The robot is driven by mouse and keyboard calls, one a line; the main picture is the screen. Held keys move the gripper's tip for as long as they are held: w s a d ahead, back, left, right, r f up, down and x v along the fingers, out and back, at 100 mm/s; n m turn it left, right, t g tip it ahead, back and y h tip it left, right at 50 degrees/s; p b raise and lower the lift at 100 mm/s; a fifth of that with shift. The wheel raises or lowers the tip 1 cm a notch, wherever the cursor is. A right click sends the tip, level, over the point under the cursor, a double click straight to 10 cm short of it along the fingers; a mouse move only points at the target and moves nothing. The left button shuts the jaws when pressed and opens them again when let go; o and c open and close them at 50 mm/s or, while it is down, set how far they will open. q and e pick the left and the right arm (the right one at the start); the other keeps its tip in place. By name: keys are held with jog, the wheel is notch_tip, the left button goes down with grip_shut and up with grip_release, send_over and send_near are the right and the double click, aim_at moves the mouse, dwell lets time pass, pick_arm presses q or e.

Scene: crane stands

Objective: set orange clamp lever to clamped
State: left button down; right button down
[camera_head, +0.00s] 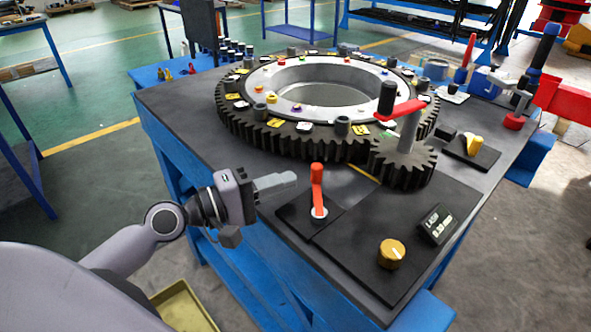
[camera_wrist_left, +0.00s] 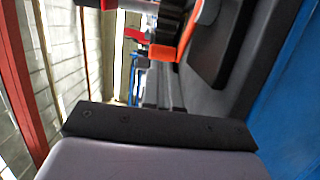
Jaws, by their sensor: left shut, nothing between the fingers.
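The orange clamp lever (camera_head: 317,185) stands roughly upright in the head view, above a pale round pivot on a dark base plate (camera_head: 293,212) near the table's front left edge. My left gripper (camera_head: 291,182) is shut and empty. Its fingers point right, toward the lever's upper part, with a small visible gap to the left of it. In the left wrist view, an orange part (camera_wrist_left: 204,22), which looks like the lever, shows at the top beside dark plates. Whether the fingers are level with the lever is hard to tell. My right gripper is not in view.
A large dark gear ring (camera_head: 290,135) lies behind the lever, meshed with a small gear (camera_head: 403,170) bearing a red crank (camera_head: 399,110). A yellow knob (camera_head: 391,253) and a small display (camera_head: 436,224) are to the right. The dark table (camera_head: 180,110) has free surface at its left.

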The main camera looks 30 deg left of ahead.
aim_at(312, 175)
pick_arm(q)
jog(key=shift+p+x, duration=0.4)
jog(key=shift+x, duration=1.05)
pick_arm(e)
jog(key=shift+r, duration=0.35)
pick_arm(q)
jog(key=shift+d, duration=0.1)
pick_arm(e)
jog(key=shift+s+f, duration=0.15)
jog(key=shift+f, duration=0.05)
